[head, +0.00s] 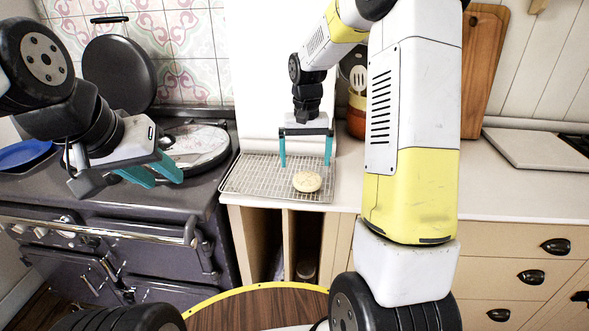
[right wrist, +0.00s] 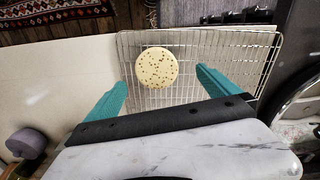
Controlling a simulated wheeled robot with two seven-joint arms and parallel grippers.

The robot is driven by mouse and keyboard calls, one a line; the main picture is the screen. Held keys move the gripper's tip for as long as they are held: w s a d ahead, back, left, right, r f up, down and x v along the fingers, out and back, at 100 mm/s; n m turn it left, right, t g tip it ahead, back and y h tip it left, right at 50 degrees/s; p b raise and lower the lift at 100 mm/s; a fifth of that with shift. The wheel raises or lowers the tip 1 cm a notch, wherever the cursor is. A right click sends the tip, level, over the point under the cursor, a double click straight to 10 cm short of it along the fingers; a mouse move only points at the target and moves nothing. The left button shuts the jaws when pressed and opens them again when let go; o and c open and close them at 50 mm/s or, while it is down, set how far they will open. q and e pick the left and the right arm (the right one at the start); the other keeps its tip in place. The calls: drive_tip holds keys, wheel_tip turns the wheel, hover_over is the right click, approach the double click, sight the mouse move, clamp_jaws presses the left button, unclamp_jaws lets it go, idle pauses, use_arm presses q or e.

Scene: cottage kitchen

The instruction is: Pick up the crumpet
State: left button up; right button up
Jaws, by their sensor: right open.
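The crumpet (head: 307,181) is a round, pale, flat cake lying on a wire cooling rack (head: 250,178) on the counter. In the right wrist view the crumpet (right wrist: 156,67) shows small brown holes on its top and lies beyond and between the fingertips. My right gripper (head: 305,163) is open and empty above the rack, its teal fingers on either side and pointing down; it also shows in the right wrist view (right wrist: 160,82). My left gripper (head: 165,178) is at the left, in front of the stove, with its two teal fingers apart and nothing between them.
A dark range stove (head: 100,225) with a raised round lid (head: 119,74) stands left of the counter. A blue plate (head: 24,153) is at the far left. A brown pot (head: 356,120) stands behind my right arm. A pale board (head: 540,148) lies at the right.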

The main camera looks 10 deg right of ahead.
sight(307, 179)
drive_tip(key=f, duration=0.6)
drive_tip(key=shift+s+d, duration=0.1)
drive_tip(key=shift+d, duration=0.3)
drive_tip(key=c, duration=1.1)
